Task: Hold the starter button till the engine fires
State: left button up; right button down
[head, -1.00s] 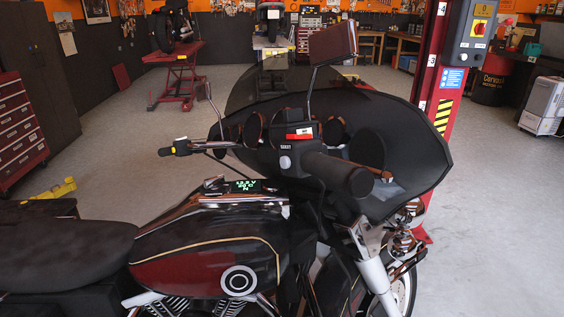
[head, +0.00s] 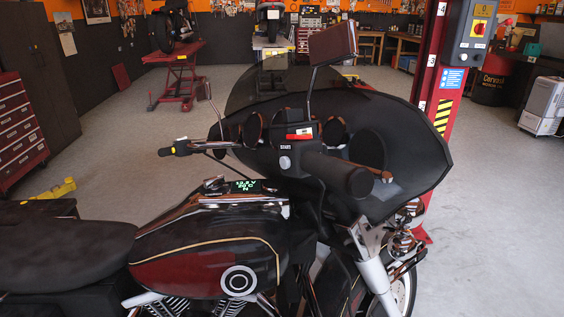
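The starter button (head: 285,162) is a small round light-grey button on the dark switch housing (head: 300,150) of the near handlebar, just under a label that seems to read START. A red rocker switch (head: 299,133) sits above it. Nothing touches the button. The motorcycle (head: 205,265) stands side-on, with a dark red and black tank and its front to the right. A small display (head: 244,186) on the tank top glows with green characters, including an N. The near handgrip (head: 345,178) points toward me. Neither gripper shows in the head view.
The dark fairing (head: 415,150) and a mirror (head: 333,44) on a stalk rise behind the handlebar. A red lift post (head: 432,75) with a control box (head: 477,35) stands behind at the right. A red tool chest (head: 20,130) is at the left. Open floor lies behind the motorcycle.

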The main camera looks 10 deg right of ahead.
aim_at(284, 161)
jog(key=j+z, duration=0.15)
jog(key=j, duration=0.45)
jog(key=j+z, duration=0.2)
jog(key=j, duration=0.35)
jog(key=j+z, duration=0.15)
jog(key=j, duration=0.45)
jog(key=k+j+z, duration=0.15)
jog(key=j, duration=0.4)
jog(key=j+z, duration=0.15)
jog(key=j, duration=0.4)
